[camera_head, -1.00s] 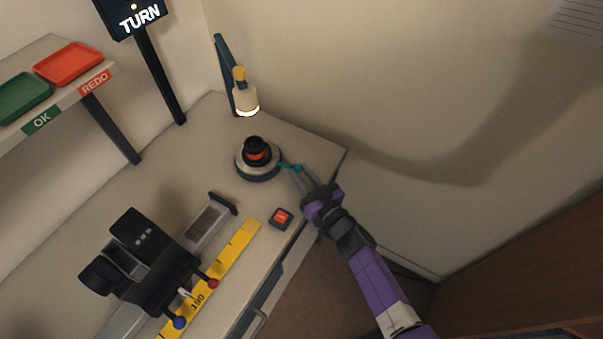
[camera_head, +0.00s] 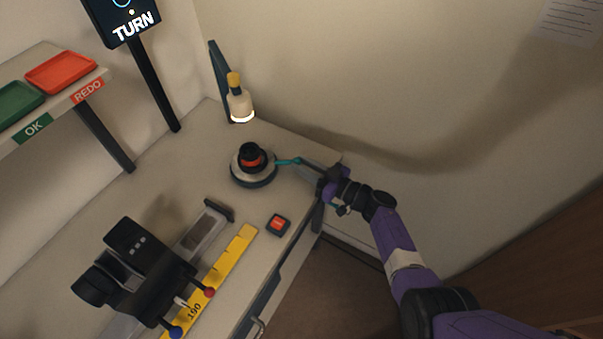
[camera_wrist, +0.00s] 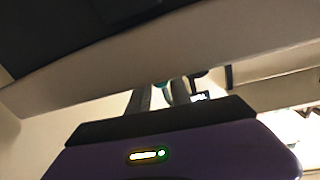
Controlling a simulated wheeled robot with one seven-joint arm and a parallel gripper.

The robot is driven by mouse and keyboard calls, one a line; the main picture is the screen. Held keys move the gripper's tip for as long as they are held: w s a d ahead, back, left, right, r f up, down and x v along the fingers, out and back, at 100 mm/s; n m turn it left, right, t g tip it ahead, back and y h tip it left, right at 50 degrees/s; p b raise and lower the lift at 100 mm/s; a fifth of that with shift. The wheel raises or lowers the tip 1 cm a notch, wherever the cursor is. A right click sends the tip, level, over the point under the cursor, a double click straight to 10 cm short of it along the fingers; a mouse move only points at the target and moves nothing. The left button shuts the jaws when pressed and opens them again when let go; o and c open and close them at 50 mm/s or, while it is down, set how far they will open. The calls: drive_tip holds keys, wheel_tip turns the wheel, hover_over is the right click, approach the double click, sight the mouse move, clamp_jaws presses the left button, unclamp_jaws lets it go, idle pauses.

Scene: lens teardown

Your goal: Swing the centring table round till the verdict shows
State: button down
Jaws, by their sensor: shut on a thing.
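The centring table (camera_head: 240,177) is a round pale disc on a dark base, at the back of the bench in the head view. A black lens with an orange-red band (camera_head: 251,154) stands on it under the lamp. A teal handle (camera_head: 284,162) sticks out from the table's right side. My gripper (camera_head: 302,162) is shut on the handle's outer end, right of the table. The wrist view shows its fingers (camera_wrist: 162,96) with a bit of teal between them. The black display (camera_head: 122,18) reads TURN, with part of a blue arc above; its top is cut off.
A lamp (camera_head: 239,105) on a post stands behind the table. A red button box (camera_head: 278,224), a yellow ruler (camera_head: 222,267) and a black bench device (camera_head: 135,260) lie nearer. A shelf with a red REDO tray (camera_head: 60,71) and green OK tray (camera_head: 17,101) is left. The wall is close behind.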

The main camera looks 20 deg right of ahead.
sight(326, 162)
drive_tip(key=shift+w+d+f+n+g+y+b, duration=0.15)
drive_tip(key=shift+w+d+n+g+y+b, duration=0.3)
drive_tip(key=shift+b, duration=0.7)
drive_tip(key=shift+w+d+f+n+g+y+b, duration=0.1)
drive_tip(key=shift+w+n+g+y+b, duration=0.35)
drive_tip(key=shift+w+y+b, duration=0.55)
drive_tip(key=shift+w+d+f+n+g+y+b, duration=0.15)
drive_tip(key=shift+w+d+n+g+y+b, duration=0.25)
drive_tip(key=shift+b, duration=0.95)
drive_tip(key=w+n+g+y+b, duration=0.1)
drive_tip(key=b, duration=0.2)
drive_tip(key=shift+w+r+n+g+y+b, duration=0.25)
drive_tip(key=shift+w+n+g+b, duration=0.25)
drive_tip(key=shift+b, duration=0.55)
drive_tip(key=shift+r, duration=0.1)
drive_tip(key=c, duration=1.2)
unclamp_jaws()
drive_tip(key=shift+v, duration=3.9)
